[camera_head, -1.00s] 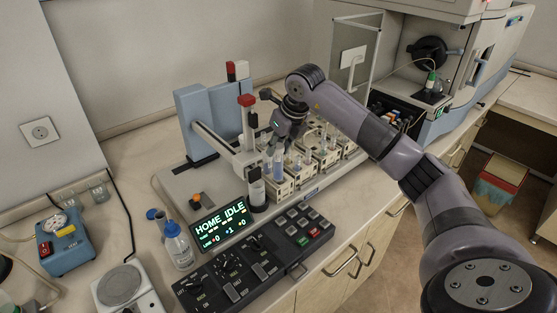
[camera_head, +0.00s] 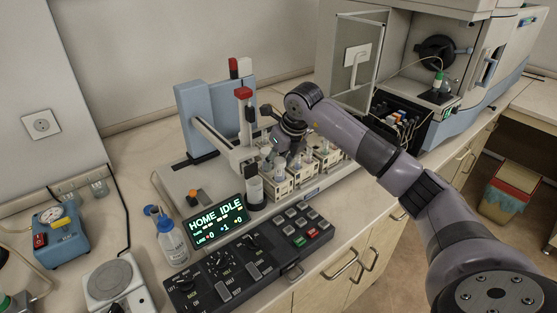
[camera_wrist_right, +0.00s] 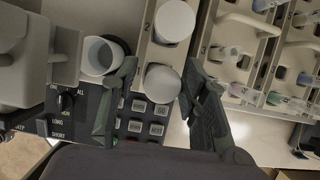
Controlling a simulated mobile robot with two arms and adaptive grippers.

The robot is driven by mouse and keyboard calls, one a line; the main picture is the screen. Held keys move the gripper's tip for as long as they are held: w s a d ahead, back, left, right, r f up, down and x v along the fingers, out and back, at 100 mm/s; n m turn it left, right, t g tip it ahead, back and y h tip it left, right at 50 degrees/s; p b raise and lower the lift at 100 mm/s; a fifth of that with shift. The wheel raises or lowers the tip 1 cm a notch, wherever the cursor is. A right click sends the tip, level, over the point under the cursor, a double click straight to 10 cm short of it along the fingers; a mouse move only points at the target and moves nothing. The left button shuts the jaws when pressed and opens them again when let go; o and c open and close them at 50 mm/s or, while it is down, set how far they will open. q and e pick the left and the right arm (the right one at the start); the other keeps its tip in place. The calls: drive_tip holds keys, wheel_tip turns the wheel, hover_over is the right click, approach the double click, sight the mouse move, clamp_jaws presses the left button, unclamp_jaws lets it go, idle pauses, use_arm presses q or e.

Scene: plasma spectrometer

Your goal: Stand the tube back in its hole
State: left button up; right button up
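My right gripper (camera_head: 280,142) is over the near left part of the sample racks, pointing down. In the right wrist view its two dark fingers (camera_wrist_right: 160,85) are apart. A white tube (camera_wrist_right: 162,83), seen from above, lies between them, nearer the right finger; I see no clear grip on it. A second white tube (camera_wrist_right: 175,20) stands just beyond it. In the head view a pale tube (camera_head: 281,163) shows under the gripper in the front rack (camera_head: 279,186). The hole under the tube between the fingers is hidden. My left gripper is out of view.
A dark-based cup (camera_wrist_right: 102,56) stands close left of the fingers; it also shows in the head view (camera_head: 255,192). The autosampler arm (camera_head: 215,140) and red-topped post (camera_head: 243,93) stand left of the gripper. A keypad panel (camera_head: 250,260) lies in front. More racks extend right.

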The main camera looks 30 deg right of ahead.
drive_tip(key=shift+o, duration=0.2)
drive_tip(key=shift+d, duration=0.15)
drive_tip(key=shift+r, duration=0.3)
drive_tip(key=b+v, duration=0.2)
drive_tip(key=v, duration=0.9)
drive_tip(key=shift+s+r, duration=0.2)
drive_tip(key=shift+s, duration=0.05)
